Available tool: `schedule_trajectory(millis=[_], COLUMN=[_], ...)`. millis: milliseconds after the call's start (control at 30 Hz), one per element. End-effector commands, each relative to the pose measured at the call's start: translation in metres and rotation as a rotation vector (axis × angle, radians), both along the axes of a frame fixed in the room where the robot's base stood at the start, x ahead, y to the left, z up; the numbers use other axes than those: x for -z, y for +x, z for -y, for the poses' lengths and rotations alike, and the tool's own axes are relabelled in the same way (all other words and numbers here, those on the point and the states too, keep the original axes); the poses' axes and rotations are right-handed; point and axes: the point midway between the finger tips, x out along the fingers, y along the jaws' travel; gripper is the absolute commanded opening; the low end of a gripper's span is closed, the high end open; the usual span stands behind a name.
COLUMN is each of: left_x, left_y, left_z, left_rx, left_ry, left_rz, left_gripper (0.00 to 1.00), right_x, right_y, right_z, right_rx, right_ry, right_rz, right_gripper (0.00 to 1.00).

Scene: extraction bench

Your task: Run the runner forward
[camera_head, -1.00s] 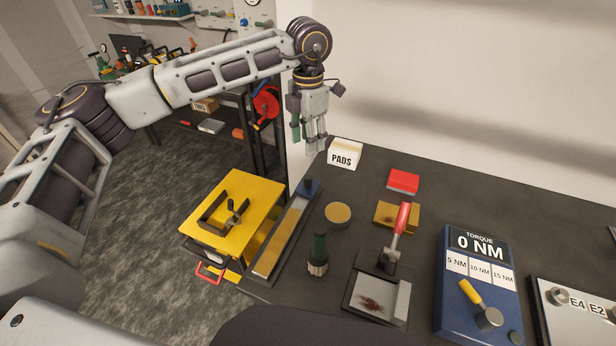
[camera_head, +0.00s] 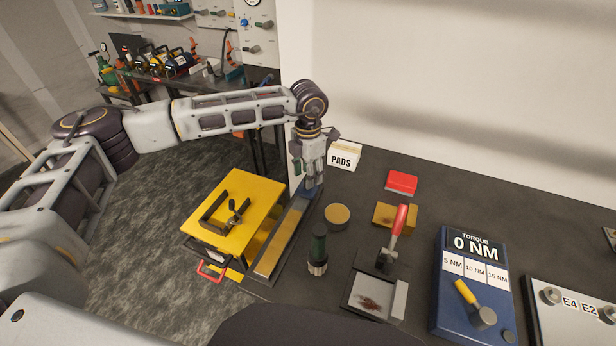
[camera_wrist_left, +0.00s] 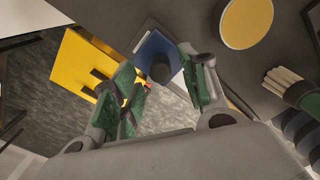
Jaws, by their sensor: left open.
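The runner (camera_wrist_left: 155,48) is a blue block with a dark round knob. It sits at the far end of a long rail (camera_head: 283,236) with a brass-coloured strip along it. I cannot tell whether the fingers touch the knob. My right gripper is not in view.
A yellow-topped stand (camera_head: 236,212) is left of the rail. A round tan pad (camera_head: 337,214), a dark green-handled tool (camera_head: 318,250) and a red-handled press (camera_head: 393,240) stand right of it. The PADS box (camera_head: 344,156) is close behind the gripper. A blue torque unit (camera_head: 470,290) is farther right.

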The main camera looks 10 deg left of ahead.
Motion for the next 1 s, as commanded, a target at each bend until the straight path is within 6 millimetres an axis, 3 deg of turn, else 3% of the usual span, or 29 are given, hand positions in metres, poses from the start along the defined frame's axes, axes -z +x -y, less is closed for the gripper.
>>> schedule_trajectory(millis=[300, 633, 1000], left_x=[0.023, 0.025, 0.025], left_y=[0.0, 0.0, 0.0], left_z=[0.0, 0.0, 0.0], left_rx=[0.0, 0.0, 0.0], left_ry=[0.001, 0.001, 0.0], left_rz=[-0.001, -0.001, 0.0], left_gripper=[0.44, 0.44, 0.0], right_x=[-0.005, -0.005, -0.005], right_y=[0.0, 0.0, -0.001], right_z=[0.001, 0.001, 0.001], right_rx=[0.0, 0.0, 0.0], right_ry=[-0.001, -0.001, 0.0], right_rz=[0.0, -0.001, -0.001], right_gripper=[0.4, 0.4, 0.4])
